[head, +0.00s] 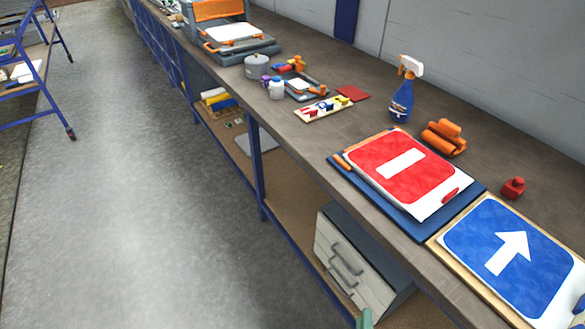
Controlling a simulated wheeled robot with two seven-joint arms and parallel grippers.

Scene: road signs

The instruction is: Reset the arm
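A small grey-green tip (365,319) shows at the bottom edge in the head view, in front of the bench. It looks like part of my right gripper; the rest is cut off, so I cannot see whether it is open or shut or holds anything. It is apart from the signs. My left gripper is not in view. A red sign with a white bar (402,170) lies on a dark blue board on the bench. A blue sign with a white arrow (512,252) lies on a pale wooden board at the lower right.
The long workbench (330,152) also carries a spray bottle (401,102), orange rolls (444,138), a red block (513,188), small tools, jars and a grey-orange machine (238,38). A drawer unit (350,262) stands below. The floor (150,190) at left is clear; a blue rack (40,95) stands beyond.

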